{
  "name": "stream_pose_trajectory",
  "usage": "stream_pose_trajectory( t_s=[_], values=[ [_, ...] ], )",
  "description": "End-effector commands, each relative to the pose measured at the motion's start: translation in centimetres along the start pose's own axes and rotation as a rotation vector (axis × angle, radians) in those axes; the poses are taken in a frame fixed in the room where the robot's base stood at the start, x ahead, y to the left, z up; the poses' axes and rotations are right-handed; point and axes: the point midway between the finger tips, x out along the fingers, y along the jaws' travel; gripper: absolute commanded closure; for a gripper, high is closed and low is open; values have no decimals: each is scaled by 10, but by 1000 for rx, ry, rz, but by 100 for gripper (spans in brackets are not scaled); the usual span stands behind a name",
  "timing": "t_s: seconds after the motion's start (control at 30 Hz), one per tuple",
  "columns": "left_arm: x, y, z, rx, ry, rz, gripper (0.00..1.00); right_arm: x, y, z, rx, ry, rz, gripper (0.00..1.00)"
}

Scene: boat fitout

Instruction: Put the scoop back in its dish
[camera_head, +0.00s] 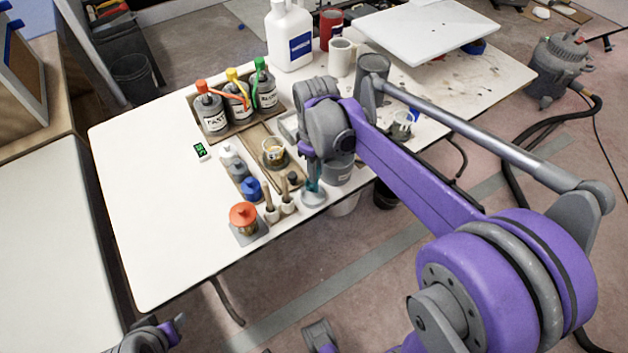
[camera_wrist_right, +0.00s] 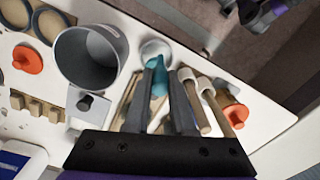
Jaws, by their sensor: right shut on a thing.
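The teal scoop (camera_head: 313,186) is upright in my right gripper (camera_head: 316,172), at the front right of the bench. In the right wrist view, my right gripper (camera_wrist_right: 160,85) is shut on the scoop (camera_wrist_right: 159,76), between its two dark fingers. The small round pale dish (camera_head: 313,198) is directly below the scoop, and it also shows in the wrist view (camera_wrist_right: 155,48). The scoop's lower end is at or just over the dish; I cannot tell whether it touches. Part of my left arm shows at the bottom left of the head view, its jaws unclear.
A grey pot (camera_wrist_right: 90,57) stands close by in the wrist view. Several bottles with coloured pumps (camera_head: 238,97) stand farther back. The white bench (camera_head: 150,220) is clear at left.

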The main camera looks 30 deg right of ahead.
Motion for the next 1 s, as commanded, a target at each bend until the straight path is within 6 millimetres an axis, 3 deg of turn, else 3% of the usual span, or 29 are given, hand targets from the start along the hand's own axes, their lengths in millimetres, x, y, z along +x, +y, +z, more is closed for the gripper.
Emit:
stream_pose_trajectory(
  t_s=[0.3, 0.73, 0.77, 0.8, 0.9, 1.0],
  values=[
    [5, 0, 3, 0, -2, 0, 50, 39, 0, -1, 0, 0, 0, 100],
    [7, 0, 4, 0, -3, 0, 50, 47, 0, -1, 1, 0, 0, 100],
    [7, 0, 4, 0, -3, 0, 50, 47, 0, -1, 1, 0, 0, 76],
    [7, 0, 4, 0, -2, 0, 50, 46, 0, -1, 1, 0, 0, 68],
    [6, 0, 4, 0, -2, 0, 50, 46, 0, -1, 1, 0, 0, 50],
    [6, 0, 4, 0, -2, 0, 50, 46, 0, -1, 1, 0, 0, 47]
  ],
)
